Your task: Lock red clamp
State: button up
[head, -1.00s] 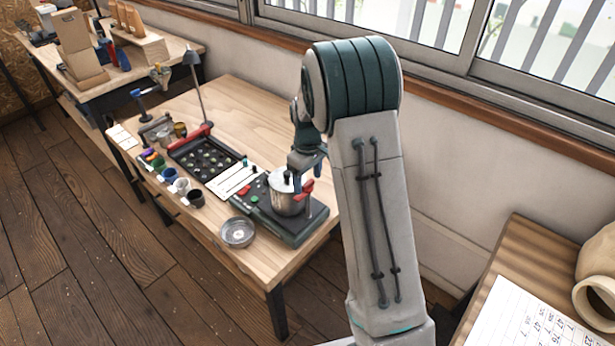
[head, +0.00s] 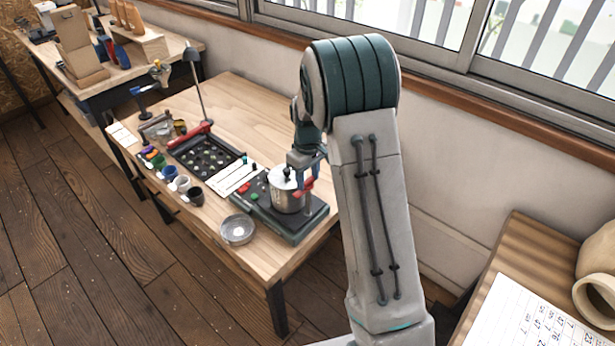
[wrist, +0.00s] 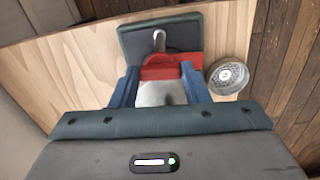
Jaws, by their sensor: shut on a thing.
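The red clamp (head: 304,188) is at the right side of a steel pot (head: 287,195) that stands on a dark green machine base (head: 262,216). In the wrist view the red clamp (wrist: 172,68) lies across between my blue fingers, with a grey metal hook above it. My gripper (head: 309,178) reaches down from above at the pot's right side. In the wrist view my gripper (wrist: 165,85) is shut on the red clamp. Whether the clamp is latched cannot be told.
A round metal dish (head: 237,229) sits at the table's front edge, left of the base. A dark tray (head: 205,156), several cups, white cards (head: 237,178) and a lamp (head: 193,60) stand farther left. The table's back right is bare.

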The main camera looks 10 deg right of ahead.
aim_at(308, 180)
jog(key=m+b, duration=0.1)
jog(key=m, duration=0.3)
jog(key=shift+b, duration=0.3)
jog(key=m+b, duration=0.1)
jog(key=m, duration=0.3)
jog(key=shift+m, duration=0.3)
jog(key=m, duration=0.4)
jog(key=shift+m, duration=2.2)
jog(key=o, duration=1)
jog(key=shift+r, duration=0.1)
notch_tip(308, 180, up, 14)
jog(key=shift+f+b, duration=0.15)
jog(key=shift+b, duration=0.65)
